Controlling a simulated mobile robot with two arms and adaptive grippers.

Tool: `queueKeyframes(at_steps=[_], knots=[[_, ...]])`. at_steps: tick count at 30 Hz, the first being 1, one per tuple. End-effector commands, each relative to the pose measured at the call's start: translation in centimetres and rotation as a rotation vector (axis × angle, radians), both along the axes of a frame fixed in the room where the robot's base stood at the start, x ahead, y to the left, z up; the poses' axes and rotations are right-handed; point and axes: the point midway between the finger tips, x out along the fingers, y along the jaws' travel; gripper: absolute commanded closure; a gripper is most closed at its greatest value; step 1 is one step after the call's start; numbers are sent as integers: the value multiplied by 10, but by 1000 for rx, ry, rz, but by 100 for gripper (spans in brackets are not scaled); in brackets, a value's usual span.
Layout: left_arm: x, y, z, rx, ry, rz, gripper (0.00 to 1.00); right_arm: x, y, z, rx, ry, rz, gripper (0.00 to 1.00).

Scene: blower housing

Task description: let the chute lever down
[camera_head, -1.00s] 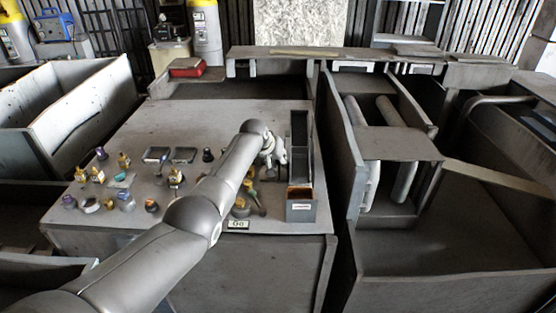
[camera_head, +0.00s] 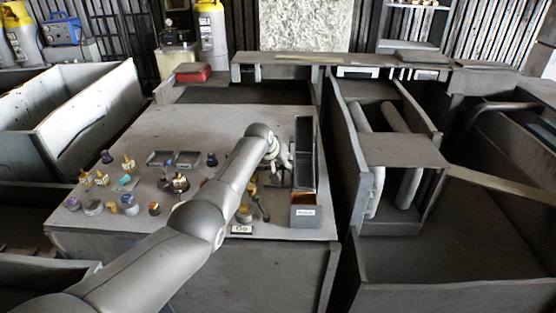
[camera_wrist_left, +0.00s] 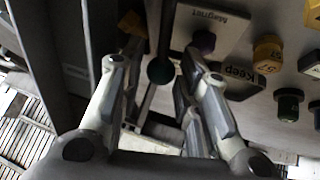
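A tall, narrow dark chute box (camera_head: 305,150) stands at the right side of the grey bench, with a small labelled bin (camera_head: 304,212) at its front. My left gripper (camera_head: 283,160) is just left of the chute, fingers pointing down. In the left wrist view its fingers (camera_wrist_left: 155,65) are spread apart. A dark green ball knob (camera_wrist_left: 160,70) on a thin rod, seemingly the chute lever, shows in the gap between them. I see no finger clearly touching it; its depth is hard to judge. In the head view the gripper and arm hide most of the lever.
Several coloured knobs and buttons stand on the bench left of my arm. A "Keep" sign (camera_wrist_left: 243,79) and a "Magnet" plate (camera_wrist_left: 210,30) lie near the fingers in the left wrist view. A grey partition (camera_head: 343,150) rises right of the chute.

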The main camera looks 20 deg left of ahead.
Motion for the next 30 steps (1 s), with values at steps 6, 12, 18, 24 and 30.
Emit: queueKeyframes(at_steps=[6, 12, 18, 24, 30], knots=[[-6, 2, 9, -1, -1, 1, 69, 0, 1, 0, 1, 0, -1, 71], [-16, 4, 21, 1, -1, 0, 69, 0, 2, 0, 2, 0, -1, 71], [-28, 6, 38, 0, -1, 0, 69, 0, 2, 0, 2, 0, -1, 71], [-43, 9, 58, 1, -1, 1, 69, 0, 2, 0, 2, 0, -1, 71], [-58, 11, 78, 0, -1, 0, 69, 0, 2, 0, 2, 0, -1, 71]])
